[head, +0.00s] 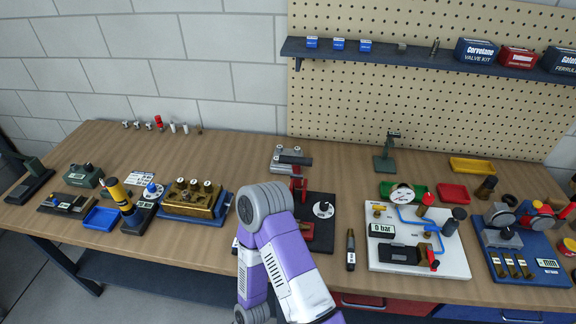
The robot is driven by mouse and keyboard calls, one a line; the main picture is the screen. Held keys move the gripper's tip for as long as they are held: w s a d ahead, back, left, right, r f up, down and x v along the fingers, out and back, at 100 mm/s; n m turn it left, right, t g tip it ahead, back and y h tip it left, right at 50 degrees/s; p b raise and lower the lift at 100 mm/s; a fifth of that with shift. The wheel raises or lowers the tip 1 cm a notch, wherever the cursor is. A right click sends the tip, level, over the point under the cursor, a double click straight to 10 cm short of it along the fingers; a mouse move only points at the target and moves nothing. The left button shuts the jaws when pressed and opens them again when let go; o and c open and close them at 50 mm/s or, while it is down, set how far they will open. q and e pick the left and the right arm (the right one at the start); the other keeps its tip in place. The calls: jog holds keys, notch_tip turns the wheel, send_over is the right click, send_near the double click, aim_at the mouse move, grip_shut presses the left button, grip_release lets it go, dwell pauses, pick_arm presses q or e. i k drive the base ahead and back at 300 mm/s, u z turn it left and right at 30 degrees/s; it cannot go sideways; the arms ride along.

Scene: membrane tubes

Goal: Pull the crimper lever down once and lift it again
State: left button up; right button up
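A device with a black base (321,238), a red upright part (299,186) and a white round dial (323,209) stands at the middle of the bench. It looks like the crimper, with the red part as its lever, but I cannot tell for sure. The lever part appears raised. One of my purple and white arms rises from the bottom edge, bends in front of the device and hides its left side. Neither of my grippers shows, so I cannot see whether either touches the lever.
A grey metal block (291,159) lies behind the device. A dark cylinder (350,250) and a white board (451,262) with blue tubing stand to the right. A brass block (193,200) and a blue tray (101,217) are to the left. The back middle of the wooden bench (345,165) is clear.

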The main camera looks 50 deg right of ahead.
aim_at(296, 162)
jog(key=u, duration=0.05)
jog(key=k, duration=0.4)
jog(key=z, duration=0.8)
